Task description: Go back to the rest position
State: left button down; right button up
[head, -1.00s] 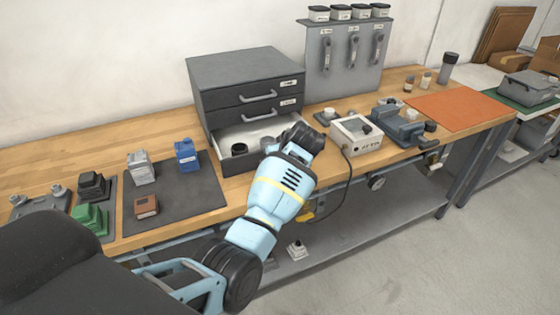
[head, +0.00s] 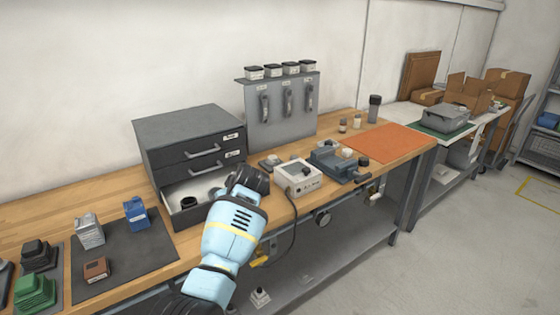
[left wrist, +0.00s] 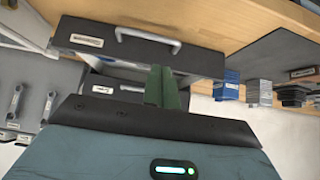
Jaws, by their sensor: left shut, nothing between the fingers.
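My left arm (head: 232,240) reaches from the bottom of the head view toward the open lowest drawer (head: 181,219) of the dark grey drawer cabinet (head: 185,132). Its dark wrist end covers the drawer's right part, and the fingers are hidden there. In the left wrist view my left gripper (left wrist: 166,82) shows its green fingers together and empty. They appear in front of a grey drawer front (left wrist: 140,48) with a label and a pale handle; I cannot tell whether they touch it. My right gripper is in neither view.
The wooden bench (head: 340,135) carries a white control box (head: 298,177), a grey vise-like device (head: 335,160), an orange mat (head: 385,143) and a dark mat (head: 122,258) with small parts. A tool panel (head: 285,105) stands behind. Grey floor (head: 470,240) is clear at right.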

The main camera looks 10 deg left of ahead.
pick_arm(q)
jog(key=s+f+m+g+h, duration=0.1)
jog(key=s+f+m, duration=0.2)
jog(key=s+f, duration=0.7)
jog(key=s+f+m+g+h, duration=0.1)
jog(key=s+f+m+h, duration=0.1)
jog(key=s+f, duration=0.8)
jog(key=s+d+r+m+h, duration=0.1)
jog(key=s+d+m, duration=0.15)
jog(key=s, duration=0.75)
jog(key=s+d+r+m+g+h, duration=0.1)
jog(key=s+d+r+m+h, duration=0.15)
jog(key=s, duration=0.75)
jog(key=s+d+m+h, duration=0.1)
jog(key=s+d+m, duration=0.15)
jog(key=s, duration=0.75)
jog(key=w+d+f+t, duration=0.2)
jog(key=w+f+t, duration=0.4)
jog(key=f, duration=0.3)
jog(key=shift+w+d+f+t+h, duration=0.15)
jog(key=shift+w+d+t+h, duration=0.2)
jog(key=shift+t+h, duration=0.1)
dwell(1.6)
